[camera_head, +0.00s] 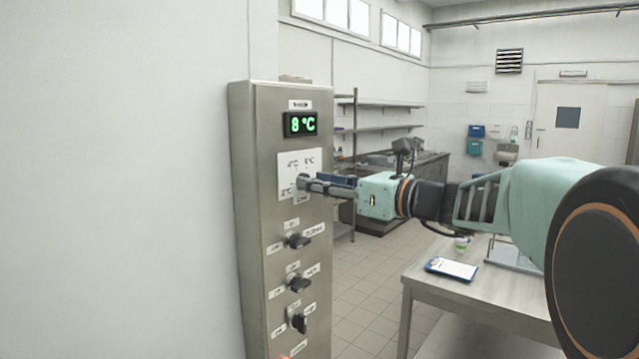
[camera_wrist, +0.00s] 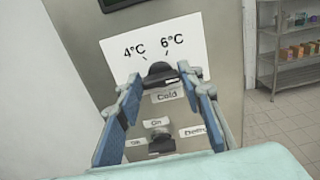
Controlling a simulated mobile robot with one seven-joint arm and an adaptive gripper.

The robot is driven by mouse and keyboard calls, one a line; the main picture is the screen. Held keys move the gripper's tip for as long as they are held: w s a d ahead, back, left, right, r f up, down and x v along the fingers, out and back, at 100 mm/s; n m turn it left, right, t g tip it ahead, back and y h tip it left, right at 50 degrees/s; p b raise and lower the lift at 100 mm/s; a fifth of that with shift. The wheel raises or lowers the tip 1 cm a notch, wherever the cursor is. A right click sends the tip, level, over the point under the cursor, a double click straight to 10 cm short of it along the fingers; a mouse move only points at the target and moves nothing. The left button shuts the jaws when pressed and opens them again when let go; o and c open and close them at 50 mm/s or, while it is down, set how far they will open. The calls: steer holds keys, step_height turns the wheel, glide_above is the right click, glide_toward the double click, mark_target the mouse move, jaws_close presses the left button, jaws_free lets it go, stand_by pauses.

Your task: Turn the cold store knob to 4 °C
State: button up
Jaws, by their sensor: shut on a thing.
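The cold store knob (camera_wrist: 160,72) is dark and sits on a white dial plate (camera_wrist: 117,66) marked 4 °C at upper left and what reads as 6 °C at upper right. In the head view the dial plate (camera_head: 289,165) is on a tall steel control panel (camera_head: 250,225). The green display (camera_head: 301,124) above it reads 8 °C. My gripper (camera_head: 303,183) is at the dial, shut on the knob, with a blue-padded finger on each side in the wrist view (camera_wrist: 161,86). The fingers hide much of the knob in the head view. I cannot tell where its pointer stands.
Below the dial are several black switches, among them an upper one (camera_head: 298,241) and a lower one (camera_head: 299,322). A table (camera_head: 500,305) with a clipboard (camera_head: 451,268) stands at right. Shelves (camera_head: 385,128) are behind. Floor between panel and table is clear.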

steer(key=shift+f+b, duration=0.15)
steer(key=shift+b, duration=0.15)
steer(key=shift+s+a+f+n+b, duration=0.1)
steer(key=shift+f+n+b, duration=0.05)
steer(key=shift+n+b, duration=5.6)
steer(key=shift+s+f+n+b, duration=0.1)
steer(key=shift+f+n+b, duration=0.05)
steer(key=shift+n+b, duration=5.55)
steer(key=shift+n+p, duration=0.4)
steer(key=shift+n, duration=0.15)
steer(key=o, duration=1.2)
steer(key=shift+r, duration=0.1)
steer(key=shift+c, duration=0.2)
